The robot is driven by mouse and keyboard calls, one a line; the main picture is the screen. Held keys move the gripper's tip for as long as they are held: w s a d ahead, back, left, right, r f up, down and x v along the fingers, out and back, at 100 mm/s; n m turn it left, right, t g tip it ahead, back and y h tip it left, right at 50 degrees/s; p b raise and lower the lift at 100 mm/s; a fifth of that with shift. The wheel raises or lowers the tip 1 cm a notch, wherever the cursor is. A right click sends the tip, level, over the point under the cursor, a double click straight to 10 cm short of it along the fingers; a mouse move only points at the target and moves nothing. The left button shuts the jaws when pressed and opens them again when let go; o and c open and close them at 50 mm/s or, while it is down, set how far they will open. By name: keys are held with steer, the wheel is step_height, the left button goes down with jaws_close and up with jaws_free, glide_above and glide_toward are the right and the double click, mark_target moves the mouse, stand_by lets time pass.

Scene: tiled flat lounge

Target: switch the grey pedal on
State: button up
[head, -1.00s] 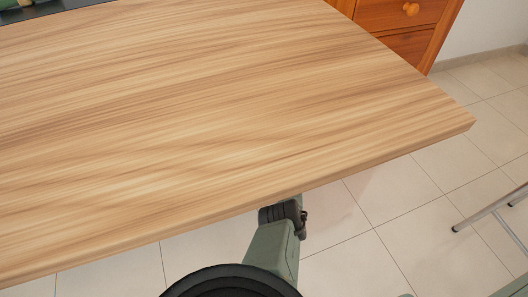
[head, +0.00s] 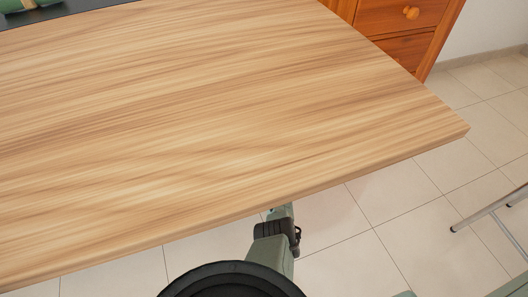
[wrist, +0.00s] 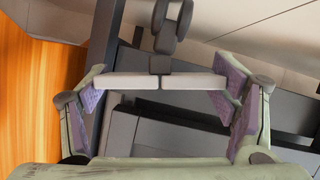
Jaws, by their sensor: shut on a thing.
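In the wrist view, my gripper (wrist: 164,84) has its two purple-padded fingers at the ends of a pale grey bar (wrist: 125,81) and is shut on it. The bar has a thin dark seam in its middle. A dark stem with rounded dark loops (wrist: 165,28) rises behind that seam. I cannot tell whether this bar is the grey pedal. In the head view my gripper is hidden, with my arm reaching down past the front edge of the table. No pedal is identifiable there.
A wooden table (head: 230,110) fills most of the head view. A wooden drawer unit (head: 400,25) stands behind it, and a metal leg (head: 485,212) is at right. Tiled floor (head: 390,220) is open in front. Dark grey boxy surfaces (wrist: 165,135) lie behind the bar.

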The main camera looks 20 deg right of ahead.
steer(key=o, duration=1.2)
steer(key=shift+c, duration=0.2)
